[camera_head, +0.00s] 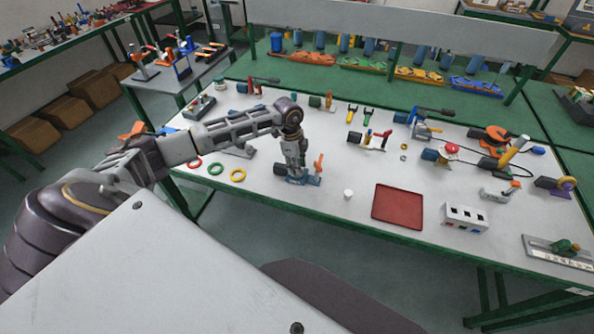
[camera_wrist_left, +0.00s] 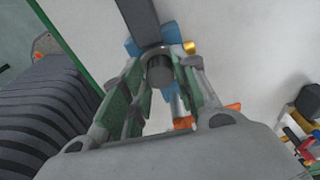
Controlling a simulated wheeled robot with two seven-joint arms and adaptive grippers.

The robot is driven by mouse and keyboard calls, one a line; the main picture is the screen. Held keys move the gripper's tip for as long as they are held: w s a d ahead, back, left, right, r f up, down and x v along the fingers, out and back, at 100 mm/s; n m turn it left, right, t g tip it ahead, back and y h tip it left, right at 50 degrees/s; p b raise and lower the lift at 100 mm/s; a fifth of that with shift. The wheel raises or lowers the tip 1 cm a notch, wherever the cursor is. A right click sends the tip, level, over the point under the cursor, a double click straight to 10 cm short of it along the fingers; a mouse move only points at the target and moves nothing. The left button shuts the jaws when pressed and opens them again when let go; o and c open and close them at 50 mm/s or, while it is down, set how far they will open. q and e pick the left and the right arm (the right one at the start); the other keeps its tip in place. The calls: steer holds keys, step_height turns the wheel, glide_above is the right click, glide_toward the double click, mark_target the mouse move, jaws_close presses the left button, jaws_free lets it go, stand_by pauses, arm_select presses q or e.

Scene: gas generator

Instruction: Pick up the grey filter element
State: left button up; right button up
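My left gripper (camera_head: 297,172) points down over a blue fixture (camera_head: 312,181) on the white table. In the left wrist view my left gripper (camera_wrist_left: 163,88) has its green-lined fingers apart, one on each side of a dark grey cylinder (camera_wrist_left: 159,70), which looks like the filter element. A dark bar and blue parts (camera_wrist_left: 138,48) lie around it. I cannot tell if the fingers touch it. In the head view the gripper hides the cylinder. My right gripper is not in view.
An orange upright part (camera_head: 319,164) stands just right of the gripper. A small white cup (camera_head: 348,194), a red tray (camera_head: 398,207) and a white switch box (camera_head: 464,218) lie further right. Coloured rings (camera_head: 215,169) lie to the left. Tools fill the table's back.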

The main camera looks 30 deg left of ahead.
arm_select(q)
steer(key=shift+c, duration=1.3)
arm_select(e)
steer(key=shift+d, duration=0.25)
arm_select(q)
steer(key=shift+r, duration=0.1)
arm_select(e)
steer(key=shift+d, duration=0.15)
arm_select(q)
step_height(320, 180, up, 10)
steer(key=b, duration=0.1)
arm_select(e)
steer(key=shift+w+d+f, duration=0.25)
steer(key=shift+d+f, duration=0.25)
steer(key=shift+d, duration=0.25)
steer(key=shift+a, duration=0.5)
arm_select(q)
steer(key=shift+d, duration=0.15)
